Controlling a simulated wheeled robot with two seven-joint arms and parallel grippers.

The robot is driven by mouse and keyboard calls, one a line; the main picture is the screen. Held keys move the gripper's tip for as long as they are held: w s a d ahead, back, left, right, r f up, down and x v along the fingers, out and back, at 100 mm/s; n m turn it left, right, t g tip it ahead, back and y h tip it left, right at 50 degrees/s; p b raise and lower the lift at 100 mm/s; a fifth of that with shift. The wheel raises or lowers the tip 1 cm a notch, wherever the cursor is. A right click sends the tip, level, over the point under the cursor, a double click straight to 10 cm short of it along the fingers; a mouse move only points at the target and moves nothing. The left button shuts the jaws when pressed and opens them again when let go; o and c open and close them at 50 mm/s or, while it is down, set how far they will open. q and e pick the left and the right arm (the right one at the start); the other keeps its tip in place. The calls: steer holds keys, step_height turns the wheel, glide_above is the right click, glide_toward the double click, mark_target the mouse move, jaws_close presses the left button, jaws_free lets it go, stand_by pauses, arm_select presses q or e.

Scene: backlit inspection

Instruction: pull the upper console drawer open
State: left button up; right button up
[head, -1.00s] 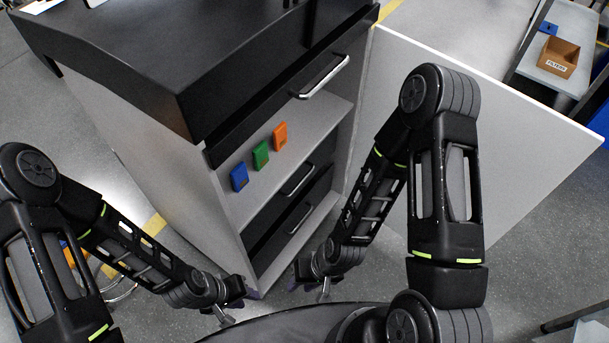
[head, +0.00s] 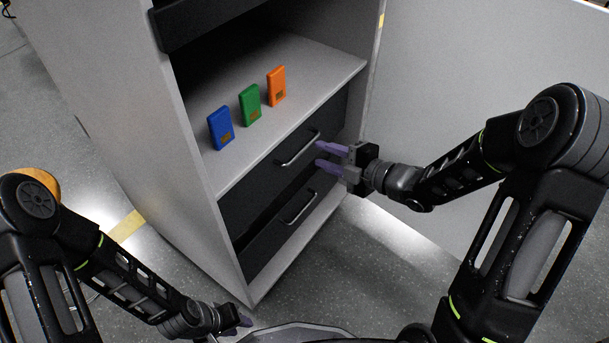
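The console has two dark drawers below its open shelf. The upper drawer (head: 268,181) looks shut, with a silver bar handle (head: 298,149) across its front. My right gripper (head: 318,153) is open, its two purple fingers pointing left toward the drawer front. Its fingertips are close to the right end of this handle, with no part of the handle visibly between them. I cannot tell whether they touch it. My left gripper (head: 243,321) is low near the bottom edge, away from the drawers, and its opening is unclear.
The lower drawer (head: 265,246) has its own bar handle (head: 298,207). Blue (head: 220,129), green (head: 250,105) and orange (head: 277,86) blocks stand on the shelf (head: 318,84) above. A pale panel (head: 475,65) stands to the right, behind my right arm. Floor in front is clear.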

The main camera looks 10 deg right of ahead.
mark_target(305, 145)
arm_select(q)
steer(key=f+b, duration=0.1)
steer(key=f, duration=0.2)
steer(key=shift+w+a+f+b, duration=0.1)
steer(key=shift+w+f+b, duration=0.1)
steer(key=shift+f+b, duration=0.15)
arm_select(e)
steer(key=n, duration=0.1)
steer(key=n+y, duration=0.1)
steer(key=d+n, duration=0.1)
steer(key=n, duration=0.1)
steer(key=shift+s+r+y, duration=0.25)
steer(key=shift+s+y, duration=0.05)
steer(key=shift+s, duration=0.1)
